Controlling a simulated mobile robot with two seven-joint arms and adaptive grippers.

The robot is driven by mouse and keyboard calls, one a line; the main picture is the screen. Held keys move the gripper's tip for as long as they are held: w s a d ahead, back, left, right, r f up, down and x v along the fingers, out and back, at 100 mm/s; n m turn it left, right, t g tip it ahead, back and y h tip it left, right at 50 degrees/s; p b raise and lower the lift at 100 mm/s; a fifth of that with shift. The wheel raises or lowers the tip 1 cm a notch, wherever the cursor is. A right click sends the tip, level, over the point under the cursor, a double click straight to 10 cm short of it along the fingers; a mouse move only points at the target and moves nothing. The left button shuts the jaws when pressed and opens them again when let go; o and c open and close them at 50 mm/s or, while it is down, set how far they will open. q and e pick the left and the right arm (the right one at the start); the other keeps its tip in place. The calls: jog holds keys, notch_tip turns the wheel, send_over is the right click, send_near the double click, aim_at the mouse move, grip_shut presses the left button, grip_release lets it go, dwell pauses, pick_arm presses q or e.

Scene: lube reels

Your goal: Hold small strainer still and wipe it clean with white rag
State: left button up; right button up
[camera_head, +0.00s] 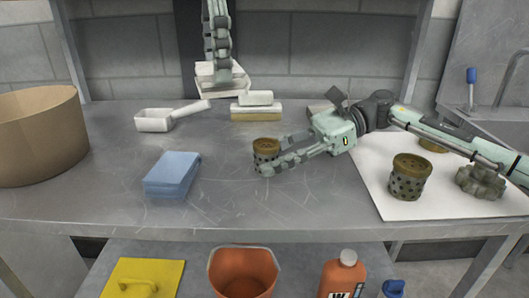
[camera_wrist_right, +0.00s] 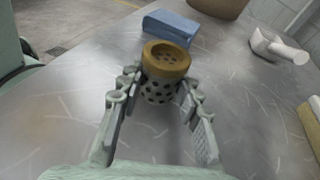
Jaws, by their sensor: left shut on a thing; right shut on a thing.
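The small strainer (camera_head: 266,147), a perforated dark cup with a brown top, stands upright near the middle of the metal table. My right gripper (camera_head: 270,164) reaches in from the right and is shut on it. In the right wrist view the strainer (camera_wrist_right: 165,60) sits between the two fingers of my right gripper (camera_wrist_right: 160,88). My left gripper (camera_head: 221,68) comes down from the top at the back of the table. It is shut on the white rag (camera_head: 206,77), a folded pale cloth behind the strainer and apart from it. The fingers partly hide the rag.
A larger strainer (camera_head: 408,178) stands on a white sheet (camera_head: 380,208) at right. A folded blue cloth (camera_head: 172,174) lies left of the small strainer.

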pick_arm(q)
send_near(254, 144)
jog(key=shift+f, duration=2.65)
jog(key=shift+f, duration=0.4)
